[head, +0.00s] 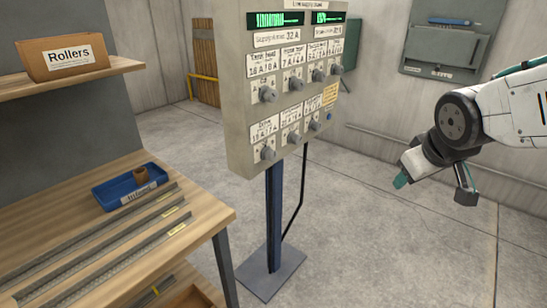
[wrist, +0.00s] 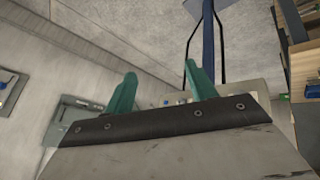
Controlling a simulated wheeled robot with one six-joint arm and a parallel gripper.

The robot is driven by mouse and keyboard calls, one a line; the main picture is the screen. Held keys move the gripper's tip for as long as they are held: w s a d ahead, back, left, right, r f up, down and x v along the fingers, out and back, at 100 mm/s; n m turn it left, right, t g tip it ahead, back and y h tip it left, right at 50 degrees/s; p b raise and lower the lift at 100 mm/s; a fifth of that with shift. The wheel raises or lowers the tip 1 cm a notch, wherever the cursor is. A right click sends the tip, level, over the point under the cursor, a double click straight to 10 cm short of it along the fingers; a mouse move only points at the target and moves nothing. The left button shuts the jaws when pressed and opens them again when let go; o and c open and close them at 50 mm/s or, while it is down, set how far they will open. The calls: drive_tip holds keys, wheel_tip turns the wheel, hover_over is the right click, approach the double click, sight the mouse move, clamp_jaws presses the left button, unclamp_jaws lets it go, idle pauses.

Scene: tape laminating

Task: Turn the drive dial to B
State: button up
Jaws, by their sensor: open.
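A beige control panel (head: 240,95) stands on a blue post in the middle of the head view. It carries two rows of grey dials under small printed labels. The lower-left dial (head: 268,153) sits under a label that may read Drive, but the print is too small to be sure. The dial letters and pointer setting cannot be read. My gripper (head: 432,190) is to the right of the panel, apart from it, open and empty. Its two green fingers also show spread in the wrist view (wrist: 160,85), with part of the panel (wrist: 240,88) behind them, mostly hidden.
A wooden workbench (head: 120,240) at left holds a blue tray (head: 98,193) and metal strips. A shelf above holds a Rollers box (head: 62,58). A grey wall box (head: 445,50) hangs at the back right. The floor between panel and gripper is clear.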

drive_tip(key=w+a+f+n+t+y, duration=0.2)
drive_tip(key=w+a+n+t, duration=0.15)
drive_tip(key=w, duration=0.75)
drive_tip(key=n+t+y, duration=0.2)
drive_tip(key=n+y, duration=1)
drive_tip(key=y, duration=0.1)
approach(275, 157)
drive_tip(key=x, duration=0.2)
drive_tip(key=shift+m, duration=0.25)
drive_tip(key=x, duration=0.7)
drive_tip(key=shift+w+a, duration=0.15)
drive_tip(key=shift+a, duration=0.1)
drive_tip(key=shift+g, duration=0.25)
drive_tip(key=c, duration=1)
